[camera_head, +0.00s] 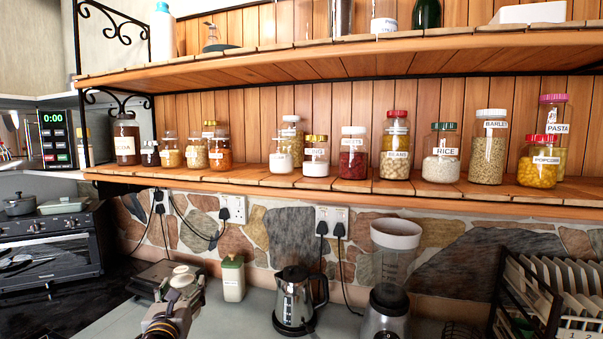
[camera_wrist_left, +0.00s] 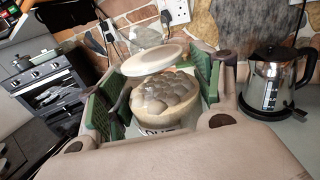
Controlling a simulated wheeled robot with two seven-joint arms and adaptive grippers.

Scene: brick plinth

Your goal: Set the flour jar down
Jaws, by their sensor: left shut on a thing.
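My left gripper (camera_head: 178,292) is low over the counter at the bottom left of the head view. It is shut on the flour jar, whose pale round lid (camera_head: 184,274) shows between the fingers. In the left wrist view the flour jar (camera_wrist_left: 165,97) is a see-through jar with a partly hidden label, held between green finger pads. The jar's base is hidden, so I cannot tell whether it touches the counter. My right gripper is not in view.
A green-lidded white canister (camera_head: 233,280) stands just right of my left gripper, then a steel kettle (camera_head: 296,300) and a blender (camera_head: 388,300). A dark flat appliance (camera_head: 165,277) lies behind. A wooden shelf (camera_head: 340,190) with several labelled jars hangs above. A dish rack (camera_head: 540,300) is at right.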

